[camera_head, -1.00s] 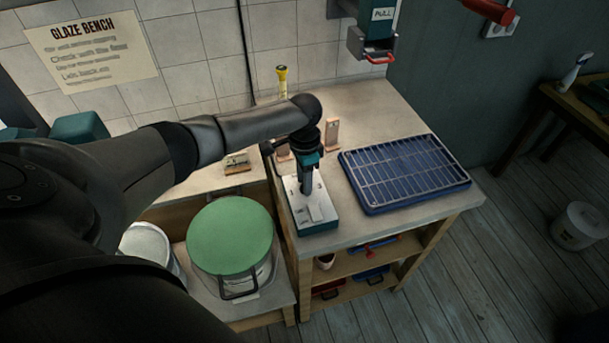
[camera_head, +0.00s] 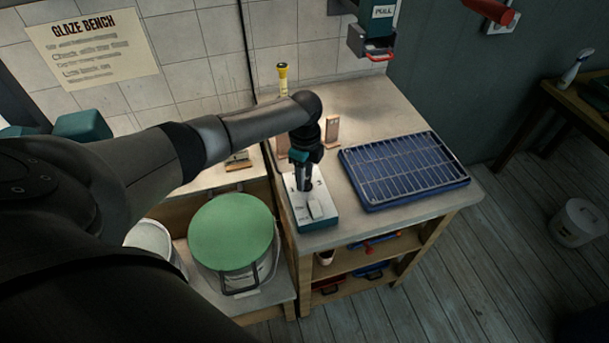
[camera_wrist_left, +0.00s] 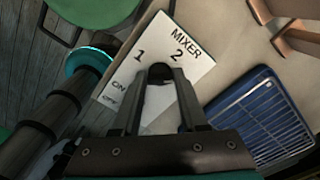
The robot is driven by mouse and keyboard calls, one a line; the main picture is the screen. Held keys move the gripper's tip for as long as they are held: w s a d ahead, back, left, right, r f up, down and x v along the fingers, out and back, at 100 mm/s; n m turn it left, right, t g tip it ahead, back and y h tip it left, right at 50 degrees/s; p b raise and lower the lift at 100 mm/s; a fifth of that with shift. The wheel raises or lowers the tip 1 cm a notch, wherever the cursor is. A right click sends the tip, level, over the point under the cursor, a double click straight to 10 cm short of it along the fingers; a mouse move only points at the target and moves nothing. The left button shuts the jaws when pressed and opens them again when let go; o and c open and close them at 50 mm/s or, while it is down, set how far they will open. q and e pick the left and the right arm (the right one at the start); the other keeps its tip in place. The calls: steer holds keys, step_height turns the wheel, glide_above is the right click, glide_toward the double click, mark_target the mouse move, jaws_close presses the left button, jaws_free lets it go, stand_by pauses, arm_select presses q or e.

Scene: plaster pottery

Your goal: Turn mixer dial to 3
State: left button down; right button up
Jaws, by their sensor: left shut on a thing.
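The mixer control box (camera_head: 316,211) is white on top with teal sides and stands at the bench's front left corner. In the left wrist view its white panel (camera_wrist_left: 203,62) shows MIXER, 1, 2 and ON; a 3 is not readable. My left gripper (camera_head: 305,188) points down onto the panel. In the left wrist view its fingers are closed around the dark dial (camera_wrist_left: 160,74). The dial is mostly hidden, and I cannot tell which number it points to. A pale switch (camera_head: 316,209) sits on the box in front of the gripper. My right gripper is not in view.
A blue tray with a wire rack (camera_head: 404,172) lies right of the mixer box. A green-lidded bucket (camera_head: 232,233) stands lower on the left. Small wooden stands (camera_head: 332,131) and a yellow-topped bottle (camera_head: 282,79) are behind my gripper.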

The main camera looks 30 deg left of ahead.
arm_select(q)
steer(key=shift+w+m, duration=0.1)
steer(key=shift+m, duration=0.4)
stand_by(0.3)
steer(key=shift+c, duration=2.2)
jaws_free()
step_height(320, 180, up, 15)
steer(key=shift+r+p, duration=0.15)
steer(key=shift+p, duration=0.3)
